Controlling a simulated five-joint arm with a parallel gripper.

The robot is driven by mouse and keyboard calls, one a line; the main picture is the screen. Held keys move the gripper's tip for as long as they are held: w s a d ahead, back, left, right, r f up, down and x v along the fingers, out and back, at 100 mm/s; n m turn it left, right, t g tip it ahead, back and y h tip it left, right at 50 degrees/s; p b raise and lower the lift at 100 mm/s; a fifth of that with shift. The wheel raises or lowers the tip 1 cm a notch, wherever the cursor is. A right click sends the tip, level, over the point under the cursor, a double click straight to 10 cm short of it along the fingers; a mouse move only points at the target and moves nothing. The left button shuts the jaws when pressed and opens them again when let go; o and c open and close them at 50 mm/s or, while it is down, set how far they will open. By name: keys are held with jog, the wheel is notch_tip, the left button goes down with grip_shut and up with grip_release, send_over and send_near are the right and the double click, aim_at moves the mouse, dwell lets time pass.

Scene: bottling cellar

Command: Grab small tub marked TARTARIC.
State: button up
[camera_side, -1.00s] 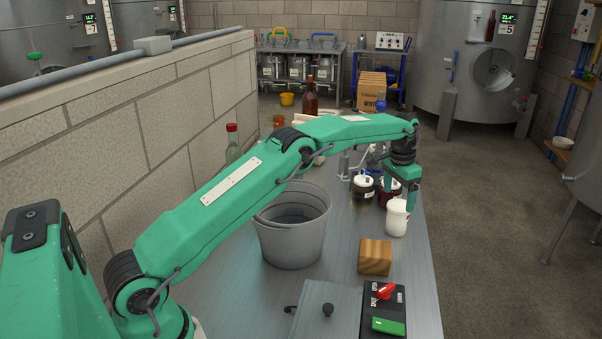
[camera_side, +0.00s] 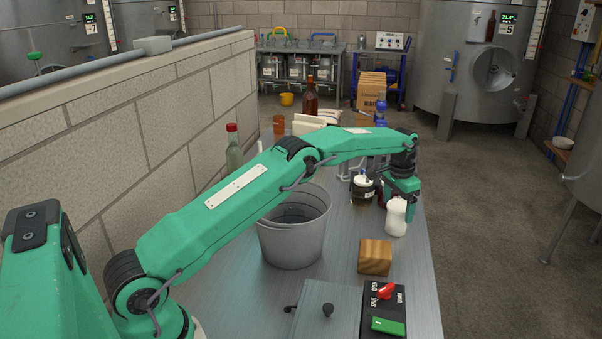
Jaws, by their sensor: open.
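A small white tub (camera_side: 396,220) stands near the right edge of the steel table. I cannot read any marking on it, so I cannot tell from lettering whether it is the TARTARIC one. My gripper (camera_side: 402,197) is open and points down at the top of this tub, hiding part of its upper end. I cannot tell whether the fingers touch the tub. A dark jar with a pale lid (camera_side: 362,190) stands to the left of it, and a dark red jar (camera_side: 381,197) is mostly hidden behind my gripper.
A grey bucket (camera_side: 291,245) stands left of the tub. A wooden block (camera_side: 375,258) and a switch box (camera_side: 385,311) are in front. A green-glass bottle (camera_side: 234,155) and a brown bottle (camera_side: 310,100) stand further back. Bare table (camera_side: 345,228) lies between bucket and tub.

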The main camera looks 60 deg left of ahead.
jog(key=shift+w+f, duration=0.15)
jog(key=shift+f, duration=0.95)
jog(key=shift+w+f, duration=0.15)
jog(key=shift+f, duration=0.95)
jog(key=c, duration=1.1)
jog(key=shift+r, duration=0.2)
jog(key=shift+r, duration=1.7)
jog(key=shift+d+r, duration=0.15)
jog(key=shift+r, duration=0.2)
jog(key=s+d+r, duration=0.1)
jog(key=d+r, duration=0.1)
jog(key=d, duration=0.1)
jog(key=s+d+r, duration=0.2)
jog(key=d, duration=0.2)
jog(key=s+d+r, duration=0.2)
jog(key=d, duration=0.1)
jog(key=shift+d+r, duration=0.15)
jog(key=shift+r, duration=0.15)
